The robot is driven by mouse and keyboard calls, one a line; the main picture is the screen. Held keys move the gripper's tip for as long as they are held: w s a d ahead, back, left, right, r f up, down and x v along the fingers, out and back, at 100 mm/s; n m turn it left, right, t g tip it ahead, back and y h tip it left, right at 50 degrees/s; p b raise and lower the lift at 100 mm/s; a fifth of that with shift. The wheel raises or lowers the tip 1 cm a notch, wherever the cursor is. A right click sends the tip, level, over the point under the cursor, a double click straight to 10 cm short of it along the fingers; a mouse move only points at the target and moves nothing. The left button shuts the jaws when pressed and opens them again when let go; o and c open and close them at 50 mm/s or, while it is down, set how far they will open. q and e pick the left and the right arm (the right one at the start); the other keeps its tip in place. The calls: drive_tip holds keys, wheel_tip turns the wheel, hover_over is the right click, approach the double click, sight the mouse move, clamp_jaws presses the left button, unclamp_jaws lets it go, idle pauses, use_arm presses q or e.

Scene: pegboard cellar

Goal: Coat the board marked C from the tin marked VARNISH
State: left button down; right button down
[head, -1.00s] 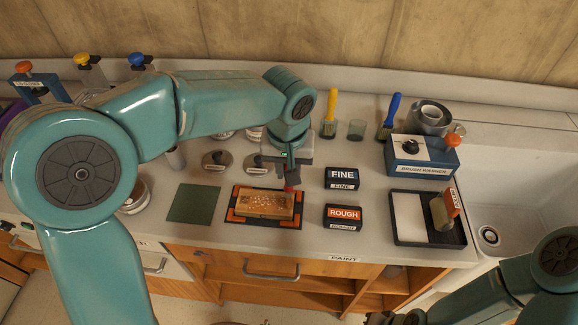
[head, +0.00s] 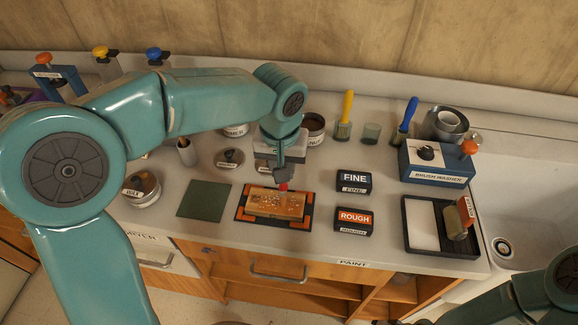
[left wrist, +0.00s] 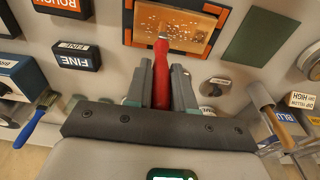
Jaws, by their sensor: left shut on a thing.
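The wooden board (head: 278,204) lies in a black and orange holder (head: 241,213) on the bench, with pale spots on its face; I cannot read a letter on it. My left gripper (head: 283,178) is shut on a red-handled brush (left wrist: 161,75), above the board's far edge. The brush's head is over the board in the left wrist view; I cannot tell whether it touches. An open tin (head: 314,127) with dark contents stands behind the gripper. Another tin (head: 236,131) is partly hidden by my arm. No VARNISH label is readable. My right gripper is out of view.
FINE (head: 353,181) and ROUGH (head: 354,220) blocks sit right of the board. A green pad (head: 204,199) and WAX tin (head: 142,189) are left. The brush washer (head: 437,165), black tray (head: 411,240) and sink (head: 530,190) are further right.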

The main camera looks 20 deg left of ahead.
use_arm(q)
drive_tip(key=shift+s+a, duration=0.95)
drive_tip(key=shift+a, duration=3.15)
drive_tip(key=shift+w+d, duration=1.45)
drive_tip(key=shift+d, duration=4.8)
drive_tip(key=s+a+b, duration=0.1)
drive_tip(key=s+a, duration=0.2)
drive_tip(key=a, duration=1)
